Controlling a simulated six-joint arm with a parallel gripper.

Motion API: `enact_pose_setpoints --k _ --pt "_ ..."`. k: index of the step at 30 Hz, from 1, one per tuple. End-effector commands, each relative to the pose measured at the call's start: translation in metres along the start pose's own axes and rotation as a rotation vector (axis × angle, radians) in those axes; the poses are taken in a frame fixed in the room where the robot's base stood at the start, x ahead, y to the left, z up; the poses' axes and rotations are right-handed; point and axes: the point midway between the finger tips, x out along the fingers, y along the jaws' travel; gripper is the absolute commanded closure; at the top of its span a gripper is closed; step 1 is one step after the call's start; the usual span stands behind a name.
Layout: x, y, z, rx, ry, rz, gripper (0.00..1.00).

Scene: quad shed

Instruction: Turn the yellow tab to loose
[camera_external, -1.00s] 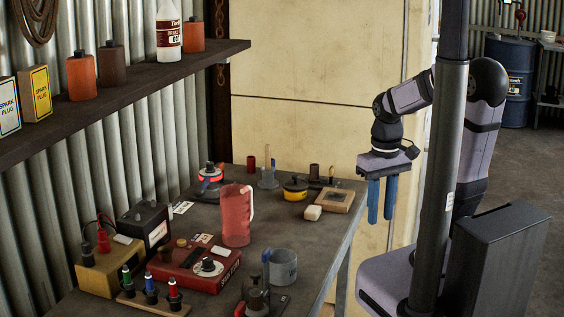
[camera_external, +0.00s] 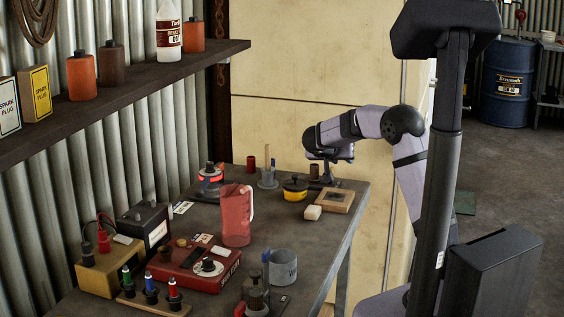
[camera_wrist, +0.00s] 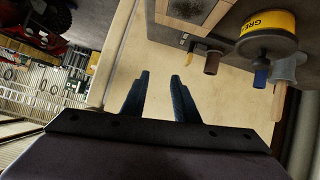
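A small yellow piece (camera_wrist: 187,36), which looks like the yellow tab, shows in the wrist view near the brown cylinder (camera_wrist: 212,62). It is too small to tell which way it is turned. In the external view I cannot make it out. My gripper (camera_wrist: 160,75) is open, with two blue fingers apart and nothing between them. The yellow piece lies beyond the fingertips, up and to the right in the wrist view. In the external view my gripper end (camera_external: 330,157) is above the far right end of the bench; its fingers are mostly hidden.
A yellow grease tin (camera_wrist: 268,32) stands close to the brown cylinder, with a wood-framed box (camera_wrist: 215,12) on the other side. The bench's right edge (camera_external: 350,245) borders free space.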

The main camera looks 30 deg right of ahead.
Motion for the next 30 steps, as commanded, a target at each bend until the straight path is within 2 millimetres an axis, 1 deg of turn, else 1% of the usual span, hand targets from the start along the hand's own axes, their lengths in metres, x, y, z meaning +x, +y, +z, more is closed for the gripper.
enact_pose_setpoints --k 1,3,6,10,12,15,20,23,26,30 --pt "0.009 -0.017 -0.001 0.032 0.046 -0.018 0.73" --pt "0.014 -0.034 -0.009 0.079 0.1 -0.044 0.73" --pt "0.018 -0.053 -0.018 0.13 0.158 -0.079 0.73" --pt "0.032 -0.053 0.007 0.124 0.15 -0.073 0.73" --pt "0.037 -0.055 0.015 0.125 0.151 -0.073 0.73" --pt "0.04 -0.055 0.021 0.128 0.151 -0.073 0.73" --pt "0.042 -0.055 0.021 0.129 0.151 -0.073 0.73" --pt "0.047 -0.055 0.019 0.129 0.151 -0.071 0.73" --pt "0.056 -0.056 0.018 0.129 0.149 -0.071 0.73" --pt "0.073 -0.056 0.015 0.128 0.149 -0.069 0.73"
